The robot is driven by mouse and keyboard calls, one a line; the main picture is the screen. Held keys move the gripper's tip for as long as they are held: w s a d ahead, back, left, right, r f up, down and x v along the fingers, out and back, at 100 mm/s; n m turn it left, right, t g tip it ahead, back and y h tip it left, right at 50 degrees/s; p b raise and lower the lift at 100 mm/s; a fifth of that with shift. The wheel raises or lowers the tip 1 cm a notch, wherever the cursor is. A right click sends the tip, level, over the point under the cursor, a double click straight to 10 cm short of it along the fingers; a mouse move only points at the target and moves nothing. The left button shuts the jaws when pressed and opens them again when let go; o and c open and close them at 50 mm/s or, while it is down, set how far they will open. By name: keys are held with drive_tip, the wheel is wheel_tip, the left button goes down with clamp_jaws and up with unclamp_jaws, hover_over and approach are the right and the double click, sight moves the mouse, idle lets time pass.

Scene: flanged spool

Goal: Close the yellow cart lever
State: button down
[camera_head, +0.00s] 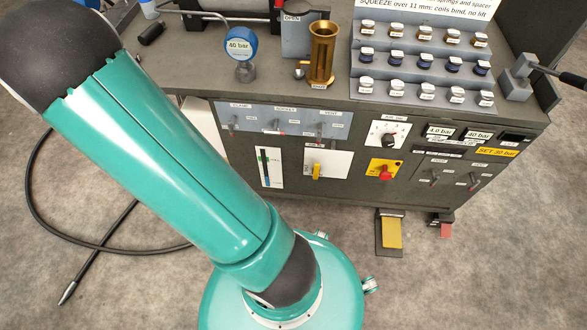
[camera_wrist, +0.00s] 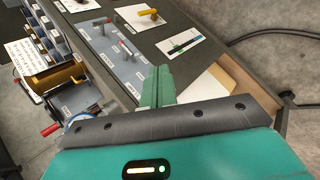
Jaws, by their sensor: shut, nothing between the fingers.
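The yellow lever (camera_head: 316,171) is on a white plate (camera_head: 339,165) low on the front of the grey cart, in the middle of the head view. Its handle hangs roughly upright there. In the wrist view the yellow lever (camera_wrist: 149,12) shows at the top edge on its white plate, lying sideways in the picture. My gripper (camera_wrist: 157,84) is shut and empty, its green fingers over the cart front. It is apart from the yellow lever, which lies beyond the fingertips. My gripper does not show in the head view.
A panel of small levers (camera_head: 280,122) is above the yellow lever. A gauge plate (camera_head: 269,167) is to its left, a red knob (camera_head: 385,173) to its right. Bottles, a brass cylinder (camera_head: 322,55) and a pressure gauge (camera_head: 239,45) stand on top. A yellow pedal (camera_head: 392,233) is on the floor.

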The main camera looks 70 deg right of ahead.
drive_tip(key=s+d+f+m+g+h, duration=0.1)
drive_tip(key=s+d+f+g+h, duration=0.15)
drive_tip(key=d+f, duration=0.45)
drive_tip(key=s+d+f+g+h, duration=0.1)
drive_tip(key=s+d+f+h, duration=0.15)
drive_tip(key=f, duration=0.75)
drive_tip(key=n+h, duration=0.2)
drive_tip(key=h, duration=0.2)
approach(316, 169)
drive_tip(key=w+d+f, duration=0.1)
drive_tip(key=w+d, duration=0.1)
drive_tip(key=d, duration=0.3)
drive_tip(key=s, duration=0.2)
drive_tip(key=s+d, duration=0.1)
drive_tip(key=s, duration=0.1)
drive_tip(key=shift+d+f, duration=0.1)
drive_tip(key=shift+w, duration=0.1)
